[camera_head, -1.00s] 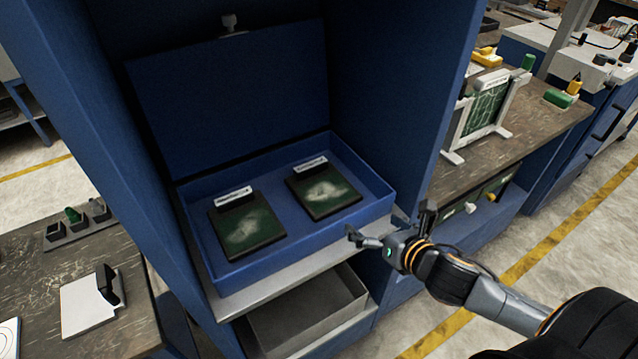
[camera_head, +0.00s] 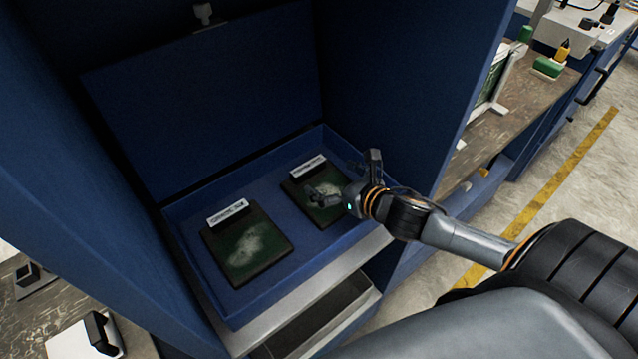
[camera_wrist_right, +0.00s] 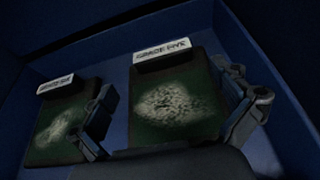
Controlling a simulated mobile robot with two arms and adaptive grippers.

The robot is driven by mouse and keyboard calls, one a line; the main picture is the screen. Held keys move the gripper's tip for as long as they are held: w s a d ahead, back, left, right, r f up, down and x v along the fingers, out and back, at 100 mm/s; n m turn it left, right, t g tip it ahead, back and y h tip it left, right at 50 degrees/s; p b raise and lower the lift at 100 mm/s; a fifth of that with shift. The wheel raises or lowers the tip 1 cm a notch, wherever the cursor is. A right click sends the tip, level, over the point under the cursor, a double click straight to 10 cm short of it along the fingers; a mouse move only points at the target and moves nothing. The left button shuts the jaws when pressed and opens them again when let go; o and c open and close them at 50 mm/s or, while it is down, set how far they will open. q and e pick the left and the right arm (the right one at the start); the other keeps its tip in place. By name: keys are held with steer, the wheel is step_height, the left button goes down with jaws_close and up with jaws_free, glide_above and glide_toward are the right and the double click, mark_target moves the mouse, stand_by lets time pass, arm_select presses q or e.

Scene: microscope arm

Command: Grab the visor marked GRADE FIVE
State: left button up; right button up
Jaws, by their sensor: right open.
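The GRADE FIVE visor (camera_head: 310,183) is a dark, flat slab with a green face and a pale speckled patch. It lies in the right half of an open blue box (camera_head: 213,291); its white label reads GRADE FIVE in the right wrist view (camera_wrist_right: 172,108). My right gripper (camera_head: 347,174) is open over this visor, one finger towards each side of it, and partly covers it. In the right wrist view the visor shows between the spread fingers (camera_wrist_right: 178,100). A similar slab, labelled GRADE SIX (camera_head: 247,246), lies to its left. My left gripper is out of view.
The box stands on a shelf (camera_head: 345,268) inside a blue cabinet, its lid (camera_head: 205,110) raised at the back. Cabinet walls (camera_head: 400,80) rise on both sides. A bench with a green-panelled stand (camera_head: 492,85) is on the right.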

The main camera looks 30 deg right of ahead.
mark_target(308, 165)
steer(key=x, duration=0.4)
steer(key=shift+w, duration=0.2)
steer(key=shift+w+a+f, duration=0.1)
steer(key=shift+w+f, duration=0.1)
steer(key=shift+w, duration=0.1)
steer(key=shift+w+p, duration=0.2)
steer(key=shift+p, duration=0.1)
steer(key=p+x, duration=0.1)
steer(key=x, duration=0.3)
steer(key=shift+w, duration=0.15)
steer(key=shift+w+f, duration=0.15)
steer(key=shift+w, duration=0.15)
steer(key=c, duration=1)
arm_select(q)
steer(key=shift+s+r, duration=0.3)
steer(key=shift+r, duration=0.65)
arm_select(e)
steer(key=shift+o, duration=0.2)
